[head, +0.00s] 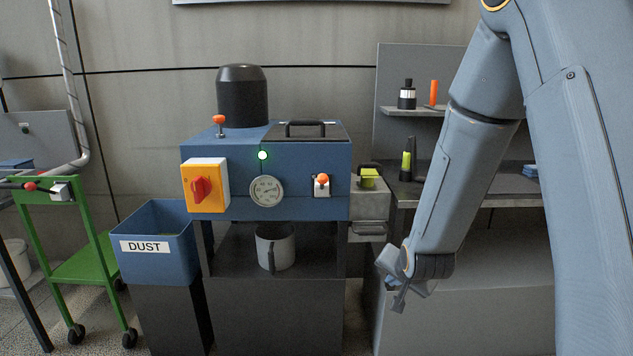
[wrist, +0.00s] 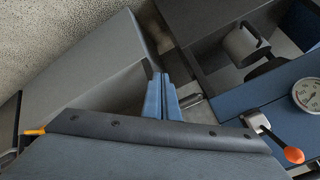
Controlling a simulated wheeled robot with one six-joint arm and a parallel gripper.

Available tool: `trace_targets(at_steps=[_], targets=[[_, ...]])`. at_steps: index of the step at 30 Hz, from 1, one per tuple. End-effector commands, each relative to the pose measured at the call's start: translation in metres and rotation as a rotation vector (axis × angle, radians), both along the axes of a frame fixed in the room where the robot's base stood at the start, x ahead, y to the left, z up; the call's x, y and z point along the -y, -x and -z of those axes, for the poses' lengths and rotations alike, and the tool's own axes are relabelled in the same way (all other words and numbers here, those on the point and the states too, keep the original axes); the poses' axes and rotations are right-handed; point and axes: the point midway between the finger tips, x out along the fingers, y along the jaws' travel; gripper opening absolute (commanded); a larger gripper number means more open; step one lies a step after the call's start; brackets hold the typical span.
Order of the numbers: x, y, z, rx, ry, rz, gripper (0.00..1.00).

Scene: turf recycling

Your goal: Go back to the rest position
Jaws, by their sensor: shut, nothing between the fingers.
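My gripper (head: 398,293) hangs at the end of my arm in the right half of the head view, pointing down in front of the low grey cabinet and right of the blue machine (head: 222,208). In the wrist view my gripper's two blue fingers (wrist: 162,98) are together and hold nothing. The machine has a lit green lamp (head: 263,155), a dial gauge (head: 266,191) and a yellow box with a red rotary switch (head: 201,187). An orange-tipped lever (head: 322,181) is on its front. It also shows in the wrist view (wrist: 292,155).
A metal mug (head: 275,247) stands under the machine. A blue DUST bin (head: 155,243) and a green cart (head: 85,262) are to the left. A grey side box with a yellow-green block (head: 368,178) is on the machine's right, near my arm. A shelf unit (head: 455,113) stands behind my arm.

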Motion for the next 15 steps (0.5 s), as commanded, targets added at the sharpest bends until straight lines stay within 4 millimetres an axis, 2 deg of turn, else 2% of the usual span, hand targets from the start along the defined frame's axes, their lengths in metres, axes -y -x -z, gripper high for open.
trace_targets(at_steps=[1,5,9,12,15], targets=[[0.000,0.023,-0.017,-0.067,0.041,-0.048,0.00],[-0.001,0.092,-0.039,-0.266,0.136,-0.199,0.00],[-0.001,0.169,-0.065,-0.465,0.202,-0.374,0.00],[-0.002,0.216,-0.082,-0.576,0.225,-0.484,0.00],[-0.002,0.250,-0.093,-0.653,0.234,-0.563,0.00]])
